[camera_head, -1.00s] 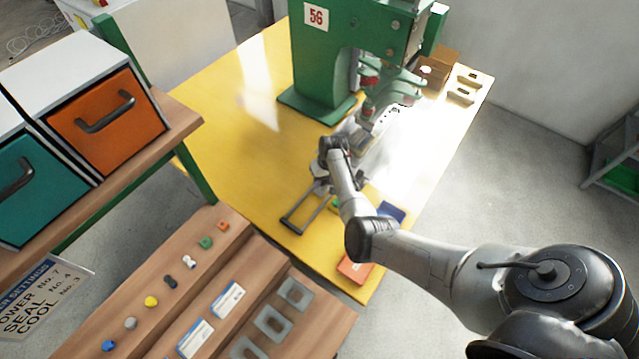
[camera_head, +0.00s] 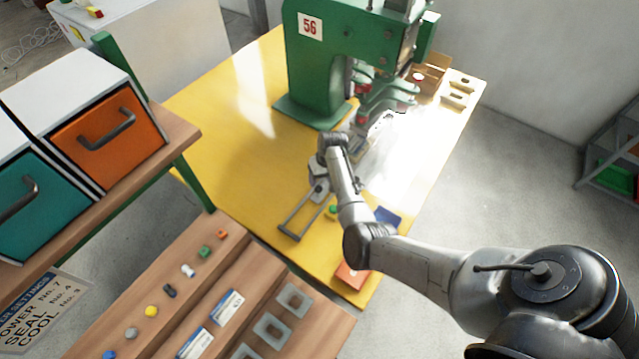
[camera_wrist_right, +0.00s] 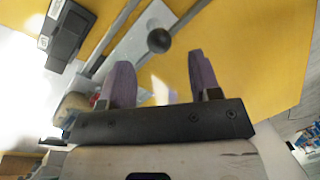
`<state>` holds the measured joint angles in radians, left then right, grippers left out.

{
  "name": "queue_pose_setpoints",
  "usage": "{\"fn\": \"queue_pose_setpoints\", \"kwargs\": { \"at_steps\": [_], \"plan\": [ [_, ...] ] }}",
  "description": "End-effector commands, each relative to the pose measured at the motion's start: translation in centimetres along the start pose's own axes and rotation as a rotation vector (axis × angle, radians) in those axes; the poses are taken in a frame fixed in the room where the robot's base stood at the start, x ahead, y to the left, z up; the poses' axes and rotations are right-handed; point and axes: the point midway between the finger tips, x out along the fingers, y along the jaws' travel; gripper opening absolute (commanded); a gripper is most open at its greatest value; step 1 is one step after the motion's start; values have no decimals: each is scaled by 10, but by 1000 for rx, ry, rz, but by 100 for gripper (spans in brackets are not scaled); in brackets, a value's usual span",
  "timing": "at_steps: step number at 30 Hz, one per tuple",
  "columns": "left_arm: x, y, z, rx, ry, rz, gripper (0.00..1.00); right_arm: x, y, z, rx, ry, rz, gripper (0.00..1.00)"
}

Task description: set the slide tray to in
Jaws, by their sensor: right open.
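The slide tray (camera_wrist_right: 130,46) shows in the right wrist view as a pale metal plate along a grey rail, with a black ball knob (camera_wrist_right: 159,40). In the head view its U-shaped grey rail frame (camera_head: 291,236) lies on the yellow table in front of the green press (camera_head: 320,80). My right gripper (camera_wrist_right: 158,64) is open, and the knob shows between and just beyond its two purple fingertips. I cannot tell whether they touch it. In the head view the right gripper (camera_head: 319,178) is over the rails, and my wrist hides part of the tray. My left gripper is not in view.
A blue pad (camera_head: 387,217) and a red-orange box (camera_head: 351,275) lie on the yellow table (camera_head: 225,110) near my right forearm. A brown stepped rack (camera_head: 190,290) with small coloured parts stands in front. A cardboard box (camera_head: 432,72) is at the back right.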

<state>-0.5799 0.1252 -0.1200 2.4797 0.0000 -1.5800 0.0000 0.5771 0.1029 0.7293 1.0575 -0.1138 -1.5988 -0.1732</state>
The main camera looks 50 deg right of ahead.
Motion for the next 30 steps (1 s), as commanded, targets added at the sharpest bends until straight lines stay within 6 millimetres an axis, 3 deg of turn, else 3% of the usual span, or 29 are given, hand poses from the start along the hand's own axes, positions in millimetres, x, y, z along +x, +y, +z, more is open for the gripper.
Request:
{"fn": "queue_pose_setpoints", "kwargs": {
  "at_steps": [3, 12, 18, 30],
  "plan": [
    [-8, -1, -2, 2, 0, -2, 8, -28, 0, 0, 1, 3, 1, 57],
    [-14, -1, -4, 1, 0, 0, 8, -72, 0, 0, 0, 1, 1, 57],
    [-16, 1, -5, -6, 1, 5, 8, -86, 0, 0, 1, 0, 0, 57],
    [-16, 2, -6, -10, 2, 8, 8, -88, 0, 0, 1, -1, 0, 57]
  ]
}}
